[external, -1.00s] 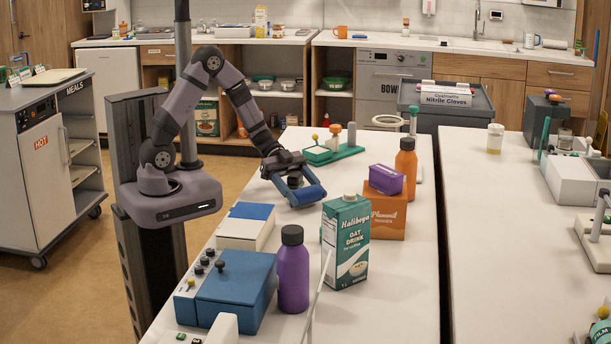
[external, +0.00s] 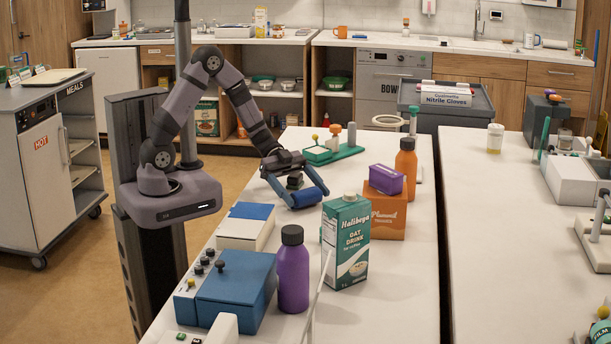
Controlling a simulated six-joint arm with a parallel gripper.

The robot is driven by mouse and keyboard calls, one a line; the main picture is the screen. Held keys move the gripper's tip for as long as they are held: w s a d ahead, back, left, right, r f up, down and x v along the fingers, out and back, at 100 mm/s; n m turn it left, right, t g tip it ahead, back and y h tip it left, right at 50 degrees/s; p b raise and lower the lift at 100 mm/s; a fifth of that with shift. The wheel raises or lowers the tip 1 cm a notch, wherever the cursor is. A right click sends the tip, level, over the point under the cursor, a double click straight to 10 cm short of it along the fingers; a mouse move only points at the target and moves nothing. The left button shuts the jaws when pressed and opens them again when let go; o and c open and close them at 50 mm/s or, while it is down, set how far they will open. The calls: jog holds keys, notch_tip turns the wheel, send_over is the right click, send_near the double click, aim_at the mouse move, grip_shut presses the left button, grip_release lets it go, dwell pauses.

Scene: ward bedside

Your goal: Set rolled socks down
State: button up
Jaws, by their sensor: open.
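The rolled socks look like a blue roll (external: 306,198), lying on its side on the white table near its left edge. My gripper (external: 308,197) reaches down over them, with one dark finger by each end of the roll. The jaws are open, and the roll lies between the fingertips. The roll appears to rest on the tabletop. Whether a fingertip still touches it is too small to tell.
A white box with a blue top (external: 246,226), a purple bottle (external: 293,270) and an oat drink carton (external: 345,243) stand in front of the roll. An orange box (external: 387,212) is to the right. A green-based stand (external: 335,152) is behind. Bare tabletop lies between.

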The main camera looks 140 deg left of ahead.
jog(key=v, duration=1.1)
jog(key=shift+s+r, duration=0.2)
jog(key=shift+s, duration=0.1)
jog(key=w+a+r+g+y+p, duration=0.2)
jog(key=w+r+y+p, duration=0.1)
jog(key=w, duration=0.6)
jog(key=w+a+r+g+y+p, duration=0.1)
jog(key=w+r+g+y+p, duration=0.15)
jog(key=w, duration=0.65)
jog(key=d+g+p, duration=0.1)
jog(key=d, duration=0.5)
jog(key=d+f+n+g+h+p, duration=0.1)
jog(key=d+g+p, duration=0.1)
jog(key=d, duration=0.4)
jog(key=d+g+h+p, duration=0.1)
jog(key=d, duration=0.6)
jog(key=shift+w+f+n+g+p, duration=0.1)
jog(key=shift+f+n+g+p, duration=0.1)
jog(key=shift+n+g+p, duration=0.15)
jog(key=s+d+m+g+h+p, duration=0.1)
jog(key=s+d+g, duration=0.1)
jog(key=s+d, duration=0.3)
jog(key=s+d+f+g+h+p, duration=0.1)
jog(key=s+d, duration=0.4)
jog(key=d, duration=0.7)
jog(key=shift+s+d+f+m+g+h, duration=0.2)
jog(key=shift+m+g+h, duration=0.15)
jog(key=shift+g+h, duration=0.4)
